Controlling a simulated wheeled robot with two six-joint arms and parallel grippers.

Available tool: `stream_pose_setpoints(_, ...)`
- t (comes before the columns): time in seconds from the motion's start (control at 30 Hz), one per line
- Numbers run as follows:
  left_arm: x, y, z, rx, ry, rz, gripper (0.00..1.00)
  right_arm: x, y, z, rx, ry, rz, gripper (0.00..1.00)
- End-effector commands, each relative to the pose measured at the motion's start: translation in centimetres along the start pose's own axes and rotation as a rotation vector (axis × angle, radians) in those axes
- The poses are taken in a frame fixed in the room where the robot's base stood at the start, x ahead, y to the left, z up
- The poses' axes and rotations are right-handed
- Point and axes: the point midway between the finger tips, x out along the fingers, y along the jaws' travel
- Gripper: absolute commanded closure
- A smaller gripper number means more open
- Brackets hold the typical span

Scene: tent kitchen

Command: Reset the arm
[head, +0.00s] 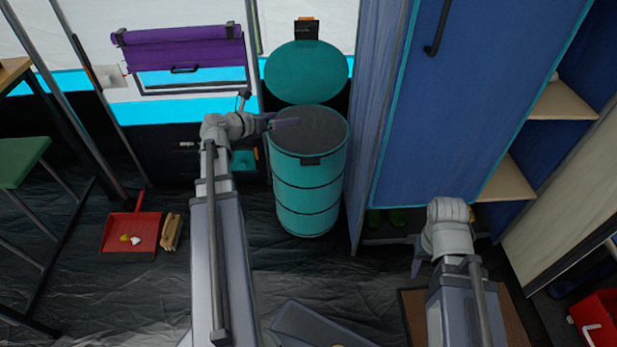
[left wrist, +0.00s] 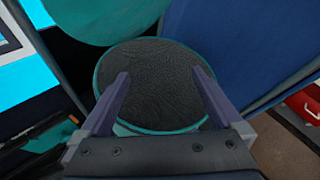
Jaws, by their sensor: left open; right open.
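My left arm reaches forward in the head view, and my left gripper (head: 284,122) is at the left rim of a teal barrel (head: 308,190). In the left wrist view the two fingers of my left gripper (left wrist: 160,82) are apart with nothing between them, in front of the barrel's dark round opening (left wrist: 155,65). My right gripper (head: 416,256) is low in front of the blue cabinet, open, and seems empty. Its fingers are partly hidden by its own wrist.
The barrel's teal lid (head: 306,72) stands raised behind it. A blue cabinet door (head: 450,110) is at the right. A red box (head: 598,320) is at lower right.

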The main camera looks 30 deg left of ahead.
Motion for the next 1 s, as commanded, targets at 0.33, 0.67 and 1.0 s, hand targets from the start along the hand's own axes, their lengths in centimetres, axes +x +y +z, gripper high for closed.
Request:
stream_pose_setpoints(0.33,-0.7,0.0,0.0,0.0,0.0,0.0,0.0,-0.2,0.0,0.0,-0.001,0.0,0.0,0.5)
stream_pose_setpoints(0.67,-0.7,0.0,0.0,0.0,0.0,0.0,0.0,-0.2,0.0,0.0,-0.001,0.0,0.0,0.5)
stream_pose_setpoints(1.0,3.2,-7.6,-4.7,0.514,0.203,-0.148,0.0,-0.2,0.0,0.0,0.0,0.0,0.0,0.5)
